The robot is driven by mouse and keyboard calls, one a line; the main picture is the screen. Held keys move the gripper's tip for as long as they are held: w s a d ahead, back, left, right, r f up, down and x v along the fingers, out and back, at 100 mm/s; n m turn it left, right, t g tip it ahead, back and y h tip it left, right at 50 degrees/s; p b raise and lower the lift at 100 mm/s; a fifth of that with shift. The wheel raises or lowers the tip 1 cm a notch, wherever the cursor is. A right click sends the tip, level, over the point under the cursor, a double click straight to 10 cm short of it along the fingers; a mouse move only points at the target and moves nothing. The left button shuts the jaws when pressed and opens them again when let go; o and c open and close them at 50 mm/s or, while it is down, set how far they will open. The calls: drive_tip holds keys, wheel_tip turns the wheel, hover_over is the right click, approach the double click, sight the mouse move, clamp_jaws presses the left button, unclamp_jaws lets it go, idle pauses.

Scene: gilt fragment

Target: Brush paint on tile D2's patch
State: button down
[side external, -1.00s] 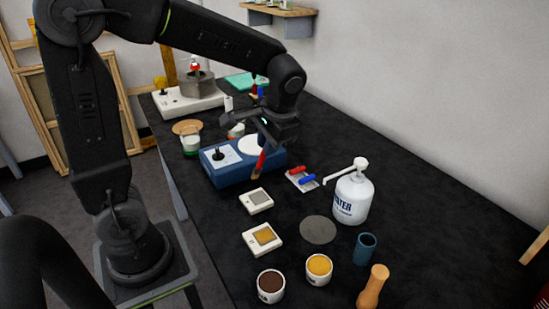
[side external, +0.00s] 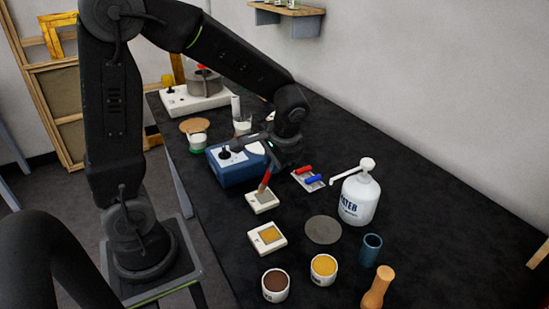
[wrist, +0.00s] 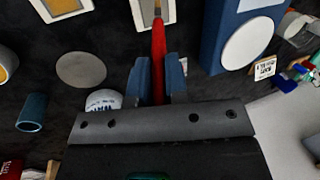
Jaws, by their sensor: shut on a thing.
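My gripper (side external: 271,162) is shut on a red-handled brush (side external: 265,181), which also shows between the fingers in the wrist view (wrist: 158,62). The brush points down, slightly tilted, with its bristles at the grey patch of a white tile (side external: 254,206). I cannot tell whether the bristles touch the patch. That tile shows at the top of the wrist view (wrist: 138,14), partly covered by the brush. A second white tile (side external: 254,240) with a yellow-ochre patch lies nearer the camera. I cannot read a D2 label on either tile.
Behind the tiles stands a blue device (side external: 228,172). A dark disc (side external: 323,230), brown paint pot (side external: 276,286), yellow paint pot (side external: 323,270) and blue cup (side external: 370,249) stand nearer.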

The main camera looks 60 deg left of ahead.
drive_tip(key=shift+f, duration=0.85)
idle(0.6)
